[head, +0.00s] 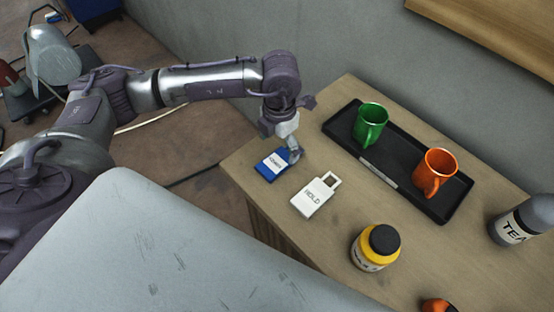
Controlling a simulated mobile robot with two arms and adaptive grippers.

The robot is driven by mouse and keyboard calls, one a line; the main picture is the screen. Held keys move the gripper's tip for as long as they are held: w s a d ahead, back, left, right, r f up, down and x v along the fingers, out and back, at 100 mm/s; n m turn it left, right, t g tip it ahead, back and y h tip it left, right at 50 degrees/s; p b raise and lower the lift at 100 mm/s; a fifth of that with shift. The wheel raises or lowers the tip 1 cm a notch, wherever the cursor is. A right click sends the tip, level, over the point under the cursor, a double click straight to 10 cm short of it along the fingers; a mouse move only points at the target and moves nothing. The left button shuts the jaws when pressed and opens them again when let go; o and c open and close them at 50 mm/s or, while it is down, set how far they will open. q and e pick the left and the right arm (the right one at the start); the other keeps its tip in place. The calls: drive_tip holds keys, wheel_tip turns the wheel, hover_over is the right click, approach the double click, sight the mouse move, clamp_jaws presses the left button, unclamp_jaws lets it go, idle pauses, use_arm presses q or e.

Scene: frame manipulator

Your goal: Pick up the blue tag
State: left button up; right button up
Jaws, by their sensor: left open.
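The blue tag (271,165) lies flat near the left edge of the wooden table, with a white label on its face. My left gripper (292,153) points down at the tag's upper right end, its jaws open. The fingers and wrist hide part of that end, and I cannot tell whether they touch it. My right gripper is out of view.
A white tag marked HOLD (316,195) lies just right of the blue one. A black tray (399,178) holds a green mug (369,123) and an orange mug (434,171). A yellow jar (374,248) and a grey bottle (524,217) stand nearer the front and right.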

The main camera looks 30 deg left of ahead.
sight(278, 160)
use_arm(q)
wheel_tip(278, 160, down, 6)
drive_tip(key=shift+s+a+r+p, duration=0.1)
drive_tip(key=shift+r+p, duration=0.15)
drive_tip(key=shift+p, duration=0.8)
drive_tip(key=shift+f, duration=0.2)
drive_tip(key=c, duration=1.1)
drive_tip(key=shift+r, duration=0.15)
drive_tip(key=shift+r+b, duration=0.35)
drive_tip(key=shift+r, duration=0.2)
wheel_tip(278, 160, up, 3)
drive_tip(key=shift+f+b, duration=0.1)
drive_tip(key=shift+b, duration=0.5)
drive_tip(key=s+d+r+b, duration=0.1)
drive_tip(key=d+r, duration=0.1)
drive_tip(key=d, duration=0.1)
drive_tip(key=s+d+r+b, duration=0.1)
drive_tip(key=d+r, duration=0.1)
drive_tip(key=d, duration=0.2)
drive_tip(key=s+d+r, duration=0.1)
drive_tip(key=d+r, duration=0.2)
drive_tip(key=d, duration=0.1)
drive_tip(key=shift+s+b, duration=0.3)
drive_tip(key=shift+b, duration=0.1)
